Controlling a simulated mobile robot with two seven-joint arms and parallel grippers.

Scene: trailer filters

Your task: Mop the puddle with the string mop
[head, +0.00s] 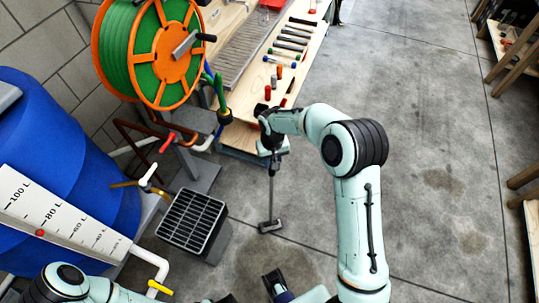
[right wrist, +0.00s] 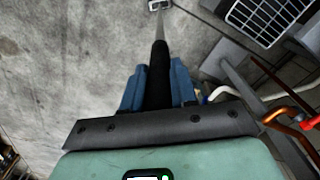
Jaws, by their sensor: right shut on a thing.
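My right gripper (head: 270,143) is shut on the black handle of a long tool, the mop. In the right wrist view, its blue fingers (right wrist: 157,88) stand either side of the black handle (right wrist: 159,75). The mop's thin grey shaft (head: 271,190) hangs nearly upright. Its small dark head (head: 270,226) is at or just above the concrete floor; I cannot tell if it touches. No strings can be made out. A darker floor patch (head: 290,262) lies below the head; I cannot tell if it is the puddle. A dark, blue-tipped part, probably my left gripper (head: 275,286), is cut off at the bottom edge.
A black-grilled grey box (head: 192,222) stands left of the mop head. A blue tank (head: 60,150) with taps and pipes is at left. A workbench with tools (head: 312,45) and a green hose reel (head: 150,50) are behind. Open, stained floor (head: 435,110) lies right.

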